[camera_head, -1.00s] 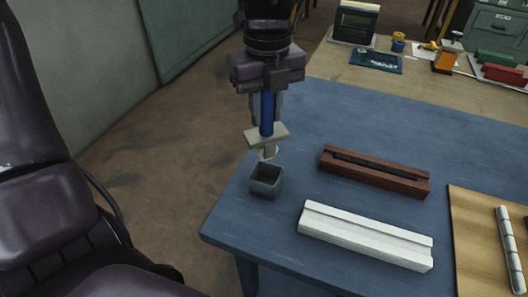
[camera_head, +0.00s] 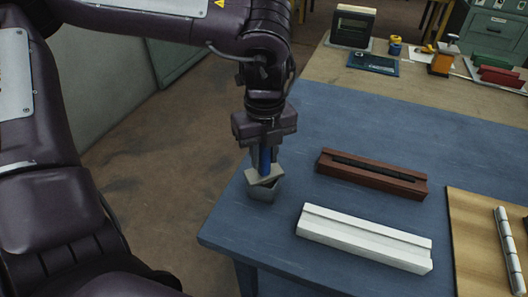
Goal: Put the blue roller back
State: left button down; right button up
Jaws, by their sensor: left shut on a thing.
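My left gripper (camera_head: 265,165) points down at the left end of the blue table and is shut on the blue roller. The blue roller (camera_head: 265,157) is upright, its blue shaft showing between the fingers. A pale, flat block (camera_head: 265,176) sits around its lower part. The small grey square cup (camera_head: 262,192) stands directly below on the table. The block is over the cup's opening and hides most of it. The roller's lower tip is hidden, and I cannot tell whether the block touches the rim. My right gripper is not in view.
A dark red grooved holder (camera_head: 345,178) and a white grooved bar (camera_head: 365,238) lie right of the cup. A wooden board (camera_head: 475,240) with a segmented white rod (camera_head: 509,243) is at the right edge. The blue tabletop (camera_head: 400,125) is clear behind the holder.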

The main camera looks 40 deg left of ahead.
pick_arm(q)
jog(key=shift+f, duration=0.15)
jog(key=c, duration=1.2)
grip_release()
notch_tip(320, 180, up, 12)
jog(key=shift+w+r+p, duration=0.1)
jog(key=shift+r+p, duration=0.1)
jog(key=shift+p, duration=0.15)
